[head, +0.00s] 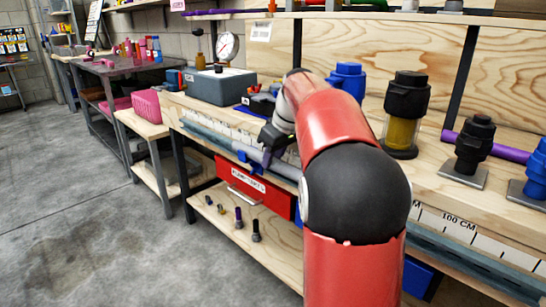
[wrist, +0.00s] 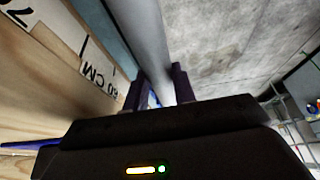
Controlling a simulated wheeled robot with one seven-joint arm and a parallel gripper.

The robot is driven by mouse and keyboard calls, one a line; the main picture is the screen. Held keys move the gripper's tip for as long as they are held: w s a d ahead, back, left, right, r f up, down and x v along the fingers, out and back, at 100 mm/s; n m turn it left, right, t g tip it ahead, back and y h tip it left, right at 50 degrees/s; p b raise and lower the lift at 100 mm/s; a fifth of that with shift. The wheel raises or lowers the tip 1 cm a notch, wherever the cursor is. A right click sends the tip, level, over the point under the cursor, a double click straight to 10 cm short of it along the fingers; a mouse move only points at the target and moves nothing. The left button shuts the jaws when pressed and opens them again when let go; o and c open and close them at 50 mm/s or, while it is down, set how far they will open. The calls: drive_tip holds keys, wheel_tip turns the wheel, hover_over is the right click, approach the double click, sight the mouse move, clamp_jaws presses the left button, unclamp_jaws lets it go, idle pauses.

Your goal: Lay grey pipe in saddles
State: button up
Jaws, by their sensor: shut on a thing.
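My gripper (wrist: 157,88) has its dark purple fingers on both sides of a grey pipe (wrist: 150,35) in the wrist view, shut on it. The pipe runs away from the gripper along the bench's front edge. In the head view my gripper (head: 268,153) is at the front of the bench, partly behind my red arm. A long grey length shows there along the bench front; I cannot tell pipe from edge strip. A small blue part (head: 247,160) below the bench top may be a saddle. How the pipe sits against any saddle is hidden.
The wooden bench top carries a grey box (head: 220,87), a yellow-bodied filter (head: 403,133), a dark filter (head: 474,150) and a purple pipe (head: 492,147). A red drawer (head: 255,188) and a lower shelf (head: 235,235) with several bolts are below. The concrete floor at left is clear.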

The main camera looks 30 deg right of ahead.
sight(282, 163)
drive_tip(key=shift+r+p, duration=1.2)
drive_tip(key=shift+r, duration=0.2)
drive_tip(key=shift+p, duration=0.35)
idle(0.8)
drive_tip(key=shift+f+b, duration=1.1)
drive_tip(key=shift+f, duration=0.4)
drive_tip(key=o, duration=1.1)
drive_tip(key=p+v, duration=0.1)
drive_tip(key=v, duration=0.6)
drive_tip(key=shift+r, duration=0.2)
drive_tip(key=shift+s+r, duration=0.1)
drive_tip(key=shift+r, duration=0.2)
drive_tip(key=shift+s, duration=0.1)
